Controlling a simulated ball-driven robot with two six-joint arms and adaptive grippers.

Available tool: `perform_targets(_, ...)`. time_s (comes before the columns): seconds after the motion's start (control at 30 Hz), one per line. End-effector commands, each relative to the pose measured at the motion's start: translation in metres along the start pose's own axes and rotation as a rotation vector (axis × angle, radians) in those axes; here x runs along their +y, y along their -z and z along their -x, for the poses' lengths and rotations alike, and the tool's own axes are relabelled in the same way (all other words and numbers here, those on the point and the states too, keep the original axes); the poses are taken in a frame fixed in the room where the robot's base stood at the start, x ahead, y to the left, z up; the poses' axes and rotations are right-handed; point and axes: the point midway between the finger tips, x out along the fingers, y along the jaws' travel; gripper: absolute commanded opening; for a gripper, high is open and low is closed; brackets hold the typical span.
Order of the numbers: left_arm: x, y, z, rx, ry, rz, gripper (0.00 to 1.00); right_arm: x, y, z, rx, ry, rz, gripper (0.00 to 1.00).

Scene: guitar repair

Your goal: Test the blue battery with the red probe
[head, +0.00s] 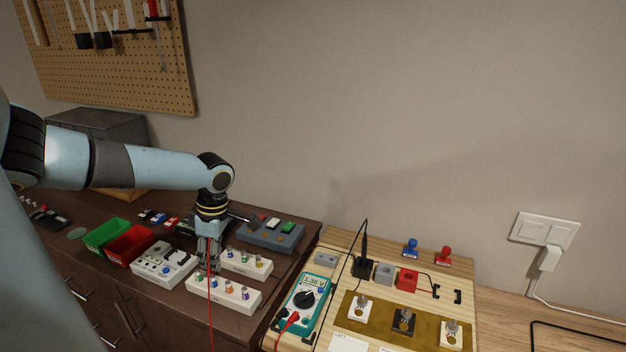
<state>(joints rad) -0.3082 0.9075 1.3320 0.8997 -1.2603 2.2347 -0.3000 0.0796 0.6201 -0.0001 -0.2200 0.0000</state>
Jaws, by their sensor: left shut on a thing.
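My left gripper (207,262) points down over the white battery racks and is shut on the red probe. The probe is mostly hidden by the fingers; its red cable (210,310) hangs below them. The front white rack (222,298) holds several small upright batteries with coloured bands. I cannot tell whether the probe tip touches a battery. The teal multimeter (324,289) shows digits that look like 1.36 V. My right gripper is not in view.
A second rack (254,271) stands behind. Green (104,236) and red (130,246) bins and a white device (163,267) lie left. A grey button box (270,236) is behind. A black probe (364,246) stands upright on the wooden board (388,342), near a red block (407,280).

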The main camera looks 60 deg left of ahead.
Motion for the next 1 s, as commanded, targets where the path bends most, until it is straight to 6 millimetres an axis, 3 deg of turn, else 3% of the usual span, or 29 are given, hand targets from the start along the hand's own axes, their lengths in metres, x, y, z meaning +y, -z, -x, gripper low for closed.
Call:
perform_targets(0.23,0.0,0.001,0.002,0.001,-0.001,0.0,0.0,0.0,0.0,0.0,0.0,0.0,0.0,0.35)
perform_targets(0.7,-0.001,0.009,0.048,0.003,-0.005,-0.003,0.0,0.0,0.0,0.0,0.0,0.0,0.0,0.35)
perform_targets(1.0,-0.004,0.009,0.059,0.0,0.0,0.0,0.0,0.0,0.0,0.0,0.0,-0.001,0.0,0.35)
